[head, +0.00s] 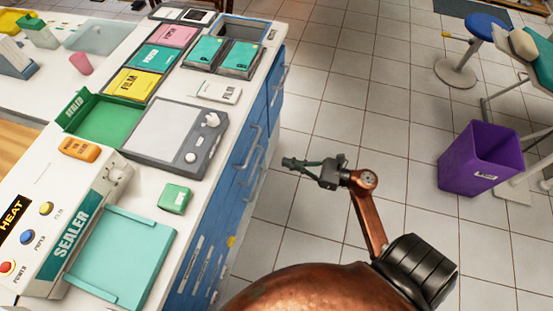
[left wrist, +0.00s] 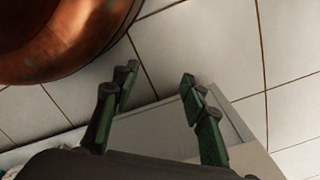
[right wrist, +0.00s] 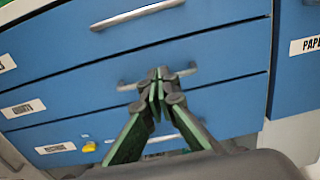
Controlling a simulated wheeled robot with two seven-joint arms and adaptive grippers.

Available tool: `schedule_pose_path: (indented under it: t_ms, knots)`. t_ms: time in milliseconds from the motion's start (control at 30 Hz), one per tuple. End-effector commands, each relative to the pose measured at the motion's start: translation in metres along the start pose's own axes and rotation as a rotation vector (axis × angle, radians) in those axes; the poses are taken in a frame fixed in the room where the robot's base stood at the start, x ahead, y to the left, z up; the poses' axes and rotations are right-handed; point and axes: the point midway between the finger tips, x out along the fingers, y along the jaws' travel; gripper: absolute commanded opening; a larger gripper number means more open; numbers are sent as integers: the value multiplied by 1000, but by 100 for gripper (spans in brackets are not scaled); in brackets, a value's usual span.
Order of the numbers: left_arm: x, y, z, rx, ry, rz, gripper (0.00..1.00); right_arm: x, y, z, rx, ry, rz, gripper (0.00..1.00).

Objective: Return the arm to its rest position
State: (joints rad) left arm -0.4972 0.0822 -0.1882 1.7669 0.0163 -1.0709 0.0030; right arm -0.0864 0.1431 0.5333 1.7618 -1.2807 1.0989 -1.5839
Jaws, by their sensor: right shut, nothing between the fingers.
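My right arm, copper and black, shows in the head view. Its right gripper (head: 290,163) is over the tiled floor, to the right of the blue cabinet (head: 222,190), and points left toward the drawers. In the right wrist view the right gripper (right wrist: 159,75) has its green fingers together with nothing between them, and a drawer handle (right wrist: 157,77) shows behind the tips. My left gripper (left wrist: 158,76) shows only in the left wrist view. Its fingers are apart and empty, over floor tiles and a pale flat surface (left wrist: 180,130).
The white counter holds a sealer (head: 70,225), a teal tray (head: 125,255), a grey scale (head: 178,137) and a small green box (head: 175,198). A purple bin (head: 480,160) and a blue stool (head: 487,27) stand at the right. The floor between the cabinet and the bin is clear.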

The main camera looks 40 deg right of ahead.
Motion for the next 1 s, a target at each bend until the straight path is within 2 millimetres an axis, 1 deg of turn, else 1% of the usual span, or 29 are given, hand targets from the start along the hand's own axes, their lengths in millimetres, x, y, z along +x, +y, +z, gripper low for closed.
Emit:
schedule_pose_path:
  t_ms: [33, 133, 367, 467, 567, 667, 700, 767, 800, 867, 900, 967, 1000]
  knots:
    - [2, -1, 1, 0, 0, -1, 40, -5, 0, 1, 0, 0, 1, 0]
    - [4, -1, 2, 0, 1, -2, 40, -10, 0, 0, 0, 0, 2, 0]
    - [6, -2, 3, 0, 0, -2, 40, -10, 1, 0, 0, 0, 4, 0]
    - [6, -2, 3, 0, 0, -2, 40, -10, -2, 0, 27, -8, -13, 0]
    - [6, -2, 3, 0, 0, -2, 40, -11, -13, 0, 143, -42, -79, 0]
    - [6, -2, 3, 0, -1, -2, 40, -16, -36, -8, 373, -106, -208, 0]
    - [6, -2, 3, 0, -1, -2, 40, -21, -47, -15, 491, -137, -273, 0]
    - [6, -2, 3, 0, -1, -2, 40, -31, -63, -31, 683, -188, -374, 0]
    - [6, -2, 3, 0, -1, -2, 40, -39, -73, -46, 813, -220, -443, 0]
    - [6, -2, 3, 0, -1, -2, 40, -53, -84, -72, 1008, -268, -550, 0]
    - [6, -2, 3, 0, -1, -2, 40, -64, -89, -93, 1139, -299, -624, 0]
    - [6, -2, 3, 0, -1, -2, 40, -81, -90, -129, 1333, -343, -741, 0]
    - [6, -2, 3, 0, -1, -2, 40, -94, -88, -156, 1460, -372, -823, 0]
